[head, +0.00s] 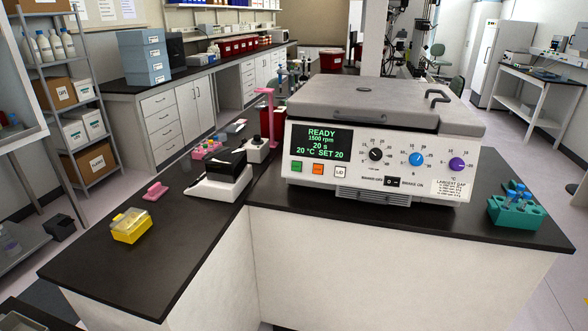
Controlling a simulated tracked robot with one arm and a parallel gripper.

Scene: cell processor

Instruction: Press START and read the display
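The centrifuge (385,138), a white box with a closed grey lid (390,100), stands on the black bench. Its display (321,142) shows green text: READY, 1500 rpm, 20 s, 20 °C SET 20. Under it are a green button (297,166), an orange button (318,169) and a white button marked LID (340,172). No START label is readable. Black (376,154), blue (416,159) and purple (457,164) knobs sit to the right, with a brake switch (392,182) below. My gripper is not in view.
A teal tube rack (515,218) stands on the bench right of the centrifuge. Left are a black-and-white device (222,175), a yellow box (131,226) and a pink item (156,191). The bench top (420,217) before the centrifuge is clear.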

